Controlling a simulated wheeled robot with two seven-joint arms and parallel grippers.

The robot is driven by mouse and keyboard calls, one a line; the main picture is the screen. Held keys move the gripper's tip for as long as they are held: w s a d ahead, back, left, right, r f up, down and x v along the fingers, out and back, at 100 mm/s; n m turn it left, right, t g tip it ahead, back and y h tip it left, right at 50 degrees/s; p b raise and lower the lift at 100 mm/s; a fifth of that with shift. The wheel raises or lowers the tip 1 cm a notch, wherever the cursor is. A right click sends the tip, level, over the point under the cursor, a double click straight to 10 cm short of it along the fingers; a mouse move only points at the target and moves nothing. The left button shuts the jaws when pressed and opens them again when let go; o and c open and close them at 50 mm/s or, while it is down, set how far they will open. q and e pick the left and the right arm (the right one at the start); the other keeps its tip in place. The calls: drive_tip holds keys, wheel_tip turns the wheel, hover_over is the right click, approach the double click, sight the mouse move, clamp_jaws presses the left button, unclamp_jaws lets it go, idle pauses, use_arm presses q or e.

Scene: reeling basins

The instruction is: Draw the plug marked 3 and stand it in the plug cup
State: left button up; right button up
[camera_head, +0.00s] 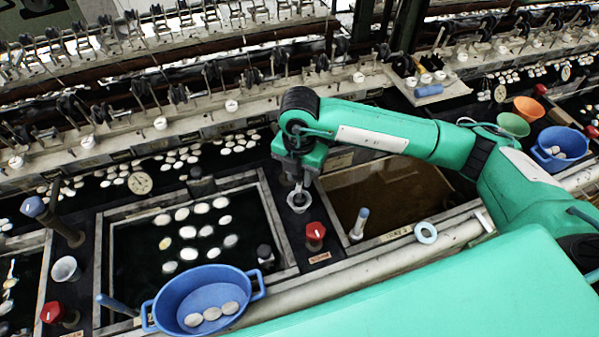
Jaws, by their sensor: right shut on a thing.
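My right gripper (298,180) points down over a white cup (298,204) on the dark strip between two basins. It is shut on a small dark thing, probably the plug, whose lower end is at or inside the cup's mouth. The jaws and cup rim hide most of it, and no number can be read on it. I cannot tell whether it touches the cup's bottom. A similar white cup (66,268) stands at the far left. My left gripper is not in view.
A red knob (315,232) stands close to the cup. A basin with brown water (385,195) lies to the right, a dark one with pale cocoons (130,245) to the left. A blue tub (205,292) sits in front; a blue-topped rod (359,223) stands at right.

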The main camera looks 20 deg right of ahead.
drive_tip(key=shift+f, duration=0.25)
drive_tip(key=o, duration=0.9)
wheel_tip(320, 180, up, 14)
drive_tip(key=b, duration=0.3)
drive_tip(key=shift+f, duration=0.1)
